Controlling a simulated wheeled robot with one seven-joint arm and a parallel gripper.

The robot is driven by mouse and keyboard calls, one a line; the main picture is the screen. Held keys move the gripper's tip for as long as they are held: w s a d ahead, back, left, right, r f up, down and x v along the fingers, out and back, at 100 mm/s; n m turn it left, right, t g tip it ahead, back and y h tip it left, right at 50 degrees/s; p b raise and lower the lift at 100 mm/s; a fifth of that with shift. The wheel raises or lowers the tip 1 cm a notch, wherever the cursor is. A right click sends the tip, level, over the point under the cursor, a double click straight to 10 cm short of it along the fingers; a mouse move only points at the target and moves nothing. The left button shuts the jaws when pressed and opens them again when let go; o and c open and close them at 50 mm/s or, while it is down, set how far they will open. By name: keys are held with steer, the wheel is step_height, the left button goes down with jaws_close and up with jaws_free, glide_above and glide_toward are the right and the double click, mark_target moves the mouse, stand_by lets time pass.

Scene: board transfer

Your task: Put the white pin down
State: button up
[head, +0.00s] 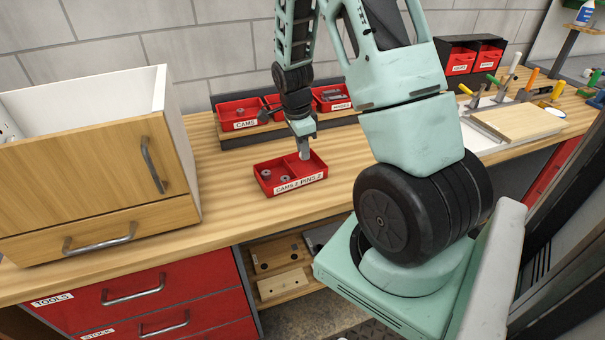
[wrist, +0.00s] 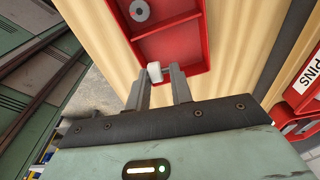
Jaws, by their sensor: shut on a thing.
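My gripper (wrist: 159,85) is shut on the white pin (wrist: 154,72), which shows as a small pale block between the fingertips in the wrist view. In the head view my gripper (head: 304,154) points down over the right compartment of the red tray labelled "CAMS 2 PINS 2" (head: 298,184). The pin cannot be made out in the head view. The tray also shows in the wrist view (wrist: 205,30), with a divider across it. Grey round cams (head: 266,173) lie in the left compartment. I cannot tell whether the pin touches the tray floor.
Behind the tray, a rack holds a red bin labelled "CAMS" (head: 238,113) and another red bin (head: 332,97). A wooden cabinet (head: 95,180) stands at the left. Clamps and a wooden board (head: 518,122) are at the right. The bench (head: 225,195) is clear around the tray's front and left.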

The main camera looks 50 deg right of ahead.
steer(key=shift+f+p, duration=0.5)
steer(key=shift+f, duration=2.7)
steer(key=shift+f, duration=0.15)
steer(key=o, duration=0.6)
steer(key=shift+o, duration=0.3)
